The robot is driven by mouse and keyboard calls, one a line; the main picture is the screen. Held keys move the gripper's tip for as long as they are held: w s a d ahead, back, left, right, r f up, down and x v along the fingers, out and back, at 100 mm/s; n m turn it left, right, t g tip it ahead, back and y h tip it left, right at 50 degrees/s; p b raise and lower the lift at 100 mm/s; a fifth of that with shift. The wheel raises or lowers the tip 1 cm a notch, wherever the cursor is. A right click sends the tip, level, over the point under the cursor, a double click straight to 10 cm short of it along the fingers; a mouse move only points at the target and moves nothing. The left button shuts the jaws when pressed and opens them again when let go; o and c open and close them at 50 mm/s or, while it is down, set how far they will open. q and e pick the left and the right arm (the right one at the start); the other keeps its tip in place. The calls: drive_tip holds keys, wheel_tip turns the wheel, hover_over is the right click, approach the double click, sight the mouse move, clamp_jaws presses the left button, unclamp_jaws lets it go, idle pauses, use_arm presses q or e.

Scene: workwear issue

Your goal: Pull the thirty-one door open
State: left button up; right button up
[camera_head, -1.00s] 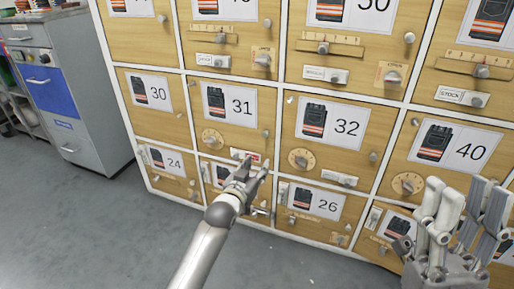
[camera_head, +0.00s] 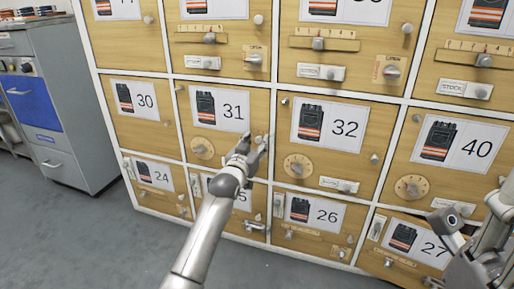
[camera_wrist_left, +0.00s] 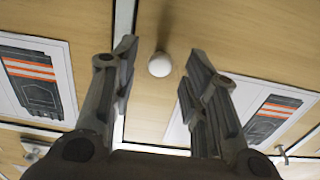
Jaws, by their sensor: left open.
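The thirty-one door (camera_head: 230,91) is a wooden locker door with a white label (camera_head: 220,108) showing a dark vest with orange bands and the number 31. A round dial (camera_head: 202,148) sits low on its left. My left gripper (camera_head: 252,148) is open in front of the door's lower right part. In the left wrist view, a pale round knob (camera_wrist_left: 159,65) shows between the two spread fingers, not touching either. The door looks shut. The gripper hides its lower right corner. My right gripper (camera_head: 475,235) is only partly in view at the right edge.
Neighbouring doors 30 (camera_head: 149,128), 32 (camera_head: 300,150) and 26 (camera_head: 330,236) look shut and carry knobs, dials or latches. A grey cabinet with a blue drawer (camera_head: 32,100) stands at the left. The grey floor (camera_head: 90,245) in front is clear.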

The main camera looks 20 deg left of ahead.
use_arm(q)
drive_tip(key=shift+w, duration=0.85)
clamp_jaws()
